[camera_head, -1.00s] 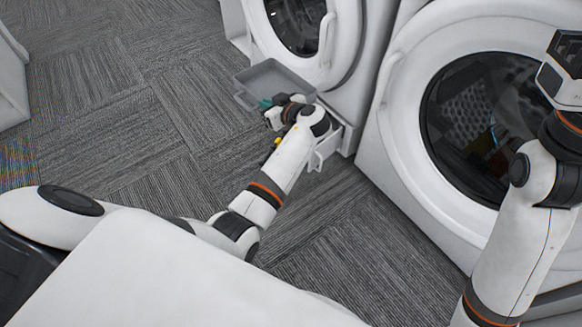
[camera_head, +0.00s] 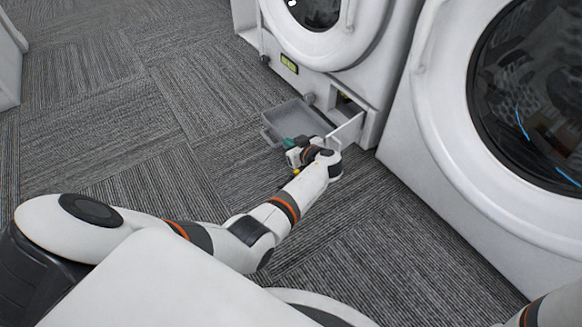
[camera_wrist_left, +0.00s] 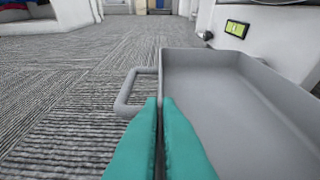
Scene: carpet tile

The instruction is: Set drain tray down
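The drain tray (camera_head: 284,120) is a grey, shallow, open tray in front of the left washing machine, low over the carpet. I cannot tell whether its bottom touches the floor. My left gripper (camera_head: 293,145) is at the tray's near side. In the left wrist view, its teal fingers (camera_wrist_left: 161,110) are pressed together at the tray's side wall, beside the loop handle (camera_wrist_left: 128,95), and look shut on the tray. The tray (camera_wrist_left: 230,110) looks empty and level there. My right gripper is out of view; only a bit of that arm shows at the lower right corner.
The left washing machine (camera_head: 375,75) has an open flap (camera_head: 347,132) at its base, close to the tray and my left wrist. A second washing machine (camera_head: 450,150) stands to the right. Carpet (camera_head: 130,130) to the left is clear.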

